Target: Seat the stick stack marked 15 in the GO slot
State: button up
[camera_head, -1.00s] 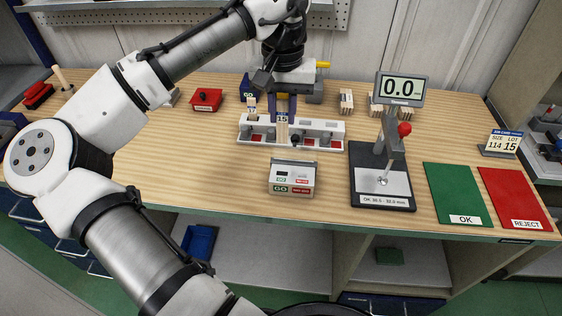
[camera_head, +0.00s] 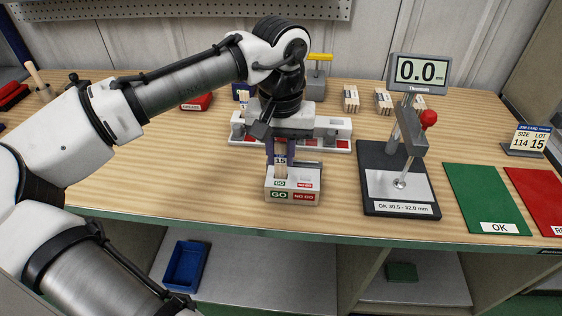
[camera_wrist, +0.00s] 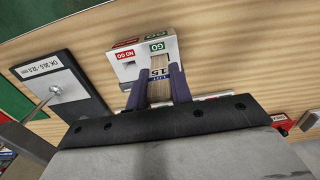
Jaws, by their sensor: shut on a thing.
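My gripper (camera_head: 281,150) is shut on the stick stack marked 15 (camera_head: 281,166), a bundle of wooden sticks with a white and blue lot band, held upright. The white gauge block (camera_head: 304,184) with green GO and red NO GO labels stands near the table's front edge. The stack is over the block's left, GO side; its lower end meets or overlaps the GO opening, and I cannot tell how deep it is. In the wrist view the stack (camera_wrist: 159,91) lies between the fingers, just beside the GO label of the block (camera_wrist: 143,60). The NO GO opening is empty.
A white rack (camera_head: 335,132) with red pockets stands behind the block. The thickness gauge (camera_head: 395,180), reading 0.0, stands to the right. Green OK (camera_head: 483,195) and red REJECT mats lie farther right. The table left of the block is clear.

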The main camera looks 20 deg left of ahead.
notch_tip(320, 180, down, 2)
jog(key=shift+w+a+b, duration=0.1)
jog(key=shift+b, duration=0.3)
jog(key=shift+r, duration=0.2)
jog(key=shift+f, duration=0.15)
jog(key=o, duration=0.9)
notch_tip(320, 180, up, 12)
jog(key=shift+r+b, duration=0.15)
jog(key=shift+b, duration=0.25)
